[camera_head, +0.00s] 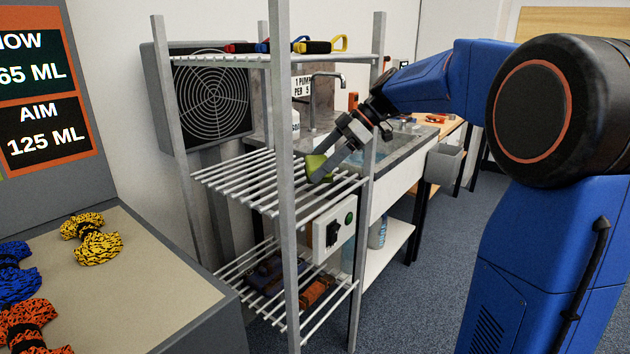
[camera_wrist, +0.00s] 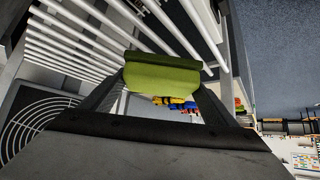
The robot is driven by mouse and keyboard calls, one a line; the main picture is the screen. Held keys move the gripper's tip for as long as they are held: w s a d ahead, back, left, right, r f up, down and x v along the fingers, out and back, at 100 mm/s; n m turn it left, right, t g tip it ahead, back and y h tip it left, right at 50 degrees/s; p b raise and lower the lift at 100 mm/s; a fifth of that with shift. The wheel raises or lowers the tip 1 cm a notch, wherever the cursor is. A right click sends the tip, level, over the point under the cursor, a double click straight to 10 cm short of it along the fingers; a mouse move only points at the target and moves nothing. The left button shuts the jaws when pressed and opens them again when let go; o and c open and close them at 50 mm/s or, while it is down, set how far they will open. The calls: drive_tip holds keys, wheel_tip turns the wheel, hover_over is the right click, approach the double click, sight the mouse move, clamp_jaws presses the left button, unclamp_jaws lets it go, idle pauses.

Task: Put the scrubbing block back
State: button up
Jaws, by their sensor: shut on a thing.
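The scrubbing block (camera_head: 318,168) is yellow-green with a dark face. It is at the middle shelf (camera_head: 245,181) of the wire rack, near the rack's right side. My gripper (camera_head: 328,172) reaches in from the right and is shut on the block. In the wrist view the block (camera_wrist: 162,73) sits between my two fingertips (camera_wrist: 163,84), with its dark side toward the shelf bars (camera_wrist: 75,45). Whether the block touches the bars I cannot tell.
Rack posts (camera_head: 284,120) stand close around my gripper. The top shelf (camera_head: 240,60) holds colourful-handled items. The bottom shelf holds dark and orange things (camera_head: 316,291). A switch box (camera_head: 334,230) hangs below the middle shelf. A sink counter (camera_head: 400,150) stands behind. Rope bundles (camera_head: 92,240) lie at left.

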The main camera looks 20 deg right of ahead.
sight(318, 191)
drive_tip(key=shift+a+f, duration=0.15)
drive_tip(key=shift+f, duration=2)
drive_tip(key=shift+f, duration=0.15)
drive_tip(key=o, duration=1.1)
drive_tip(key=shift+c, duration=0.2)
drive_tip(key=v, duration=0.7)
drive_tip(key=shift+d+r, duration=0.2)
drive_tip(key=shift+r, duration=0.05)
drive_tip(key=shift+s, duration=0.15)
